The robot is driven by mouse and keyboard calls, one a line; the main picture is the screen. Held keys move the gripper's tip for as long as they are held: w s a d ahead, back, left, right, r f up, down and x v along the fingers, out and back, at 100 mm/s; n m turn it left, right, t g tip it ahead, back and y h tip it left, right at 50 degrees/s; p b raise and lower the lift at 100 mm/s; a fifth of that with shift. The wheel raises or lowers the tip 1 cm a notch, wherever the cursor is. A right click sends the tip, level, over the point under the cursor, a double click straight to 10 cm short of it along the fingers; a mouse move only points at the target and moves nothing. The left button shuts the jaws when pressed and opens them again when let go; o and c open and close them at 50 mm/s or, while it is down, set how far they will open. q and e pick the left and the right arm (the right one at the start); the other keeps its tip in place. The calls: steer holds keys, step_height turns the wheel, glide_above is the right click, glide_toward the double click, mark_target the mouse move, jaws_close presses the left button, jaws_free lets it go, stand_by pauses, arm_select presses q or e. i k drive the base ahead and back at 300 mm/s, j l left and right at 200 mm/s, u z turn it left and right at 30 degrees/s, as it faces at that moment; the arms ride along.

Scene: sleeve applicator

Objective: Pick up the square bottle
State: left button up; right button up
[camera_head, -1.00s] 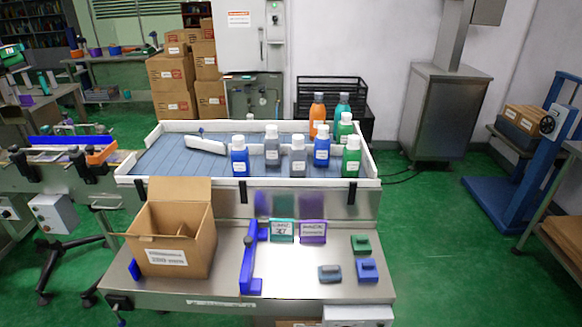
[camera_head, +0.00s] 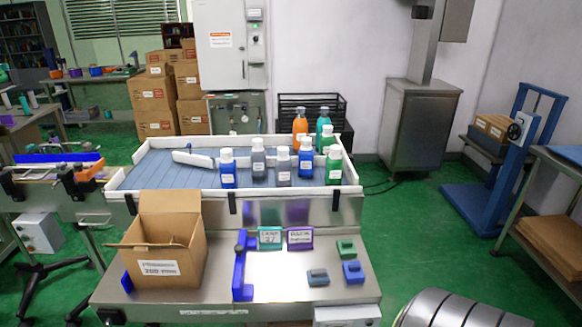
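Several white-capped bottles stand upright on the blue-slatted, white-railed conveyor table: a blue bottle (camera_head: 228,175) at front left, a grey bottle (camera_head: 258,163), another grey bottle (camera_head: 283,171), a second blue bottle (camera_head: 305,168), a green bottle (camera_head: 333,168) at the right rail, and another green one partly hidden behind it. An orange bottle (camera_head: 300,126) and a teal bottle (camera_head: 322,126) stand at the back. Several bodies look boxy; I cannot tell which one is the square bottle. Neither of my grippers is in view.
An open carton (camera_head: 162,263) and an upright blue bracket (camera_head: 240,268) stand on the steel front bench, with two label stands and small blue, grey and green blocks on its right. A ribbed silver rounded thing (camera_head: 460,310) is at bottom right.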

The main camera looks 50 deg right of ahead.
mark_target(283, 165)
steer(key=l+u, duration=0.1)
steer(key=l, duration=0.65)
steer(key=k+l, duration=0.1)
steer(key=l, duration=0.6)
steer(key=l+u, duration=0.15)
steer(key=l, duration=0.6)
steer(key=k+l+u, duration=0.1)
steer(key=l, duration=0.65)
